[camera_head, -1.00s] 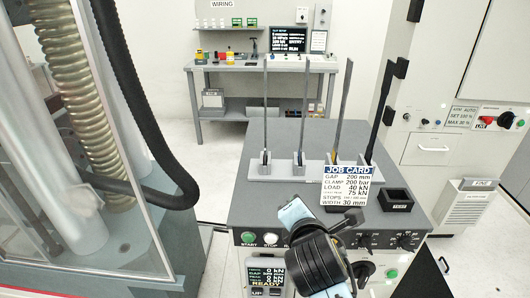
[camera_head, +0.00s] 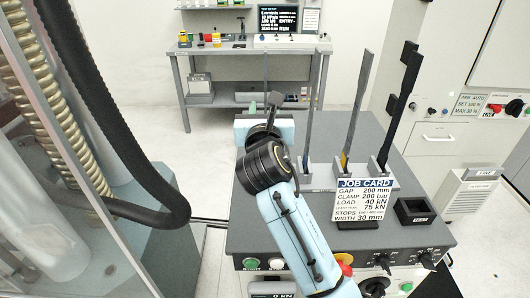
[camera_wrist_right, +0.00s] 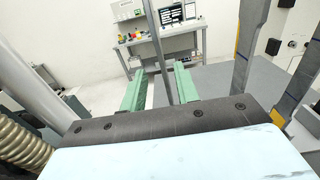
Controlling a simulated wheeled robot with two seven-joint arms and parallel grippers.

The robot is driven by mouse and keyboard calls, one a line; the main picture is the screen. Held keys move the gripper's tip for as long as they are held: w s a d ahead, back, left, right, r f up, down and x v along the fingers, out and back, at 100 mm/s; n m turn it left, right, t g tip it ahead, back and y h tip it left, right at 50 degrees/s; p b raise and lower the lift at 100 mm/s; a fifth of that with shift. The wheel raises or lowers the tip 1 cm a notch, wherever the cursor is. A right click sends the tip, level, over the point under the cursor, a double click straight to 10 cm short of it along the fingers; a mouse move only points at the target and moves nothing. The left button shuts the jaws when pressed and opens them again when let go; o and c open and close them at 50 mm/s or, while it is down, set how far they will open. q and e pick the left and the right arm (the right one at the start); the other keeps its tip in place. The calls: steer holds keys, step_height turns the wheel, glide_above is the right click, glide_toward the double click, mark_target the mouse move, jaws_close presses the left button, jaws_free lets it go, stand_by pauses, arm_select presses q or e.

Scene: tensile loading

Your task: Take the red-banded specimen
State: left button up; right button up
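Several tall grey flat specimens stand upright in a rack on the grey cabinet top. My left gripper is out of view.
A job card (camera_head: 363,202) stands in front of the rack, with a small black tray (camera_head: 414,211) to its right. A glazed machine with a black hose (camera_head: 130,165) is at the left. A workbench (camera_head: 250,51) stands at the back.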

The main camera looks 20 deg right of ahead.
steer(key=x, duration=0.5)
steer(key=shift+w+d, duration=0.25)
steer(key=shift+w, duration=0.05)
steer(key=shift+w+d, duration=0.15)
steer(key=shift+w, duration=0.2)
jaws_close()
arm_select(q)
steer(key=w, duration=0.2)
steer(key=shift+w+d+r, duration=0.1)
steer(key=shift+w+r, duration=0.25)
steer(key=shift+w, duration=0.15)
arm_select(e)
steer(key=shift+r, duration=0.1)
stand_by(0.3)
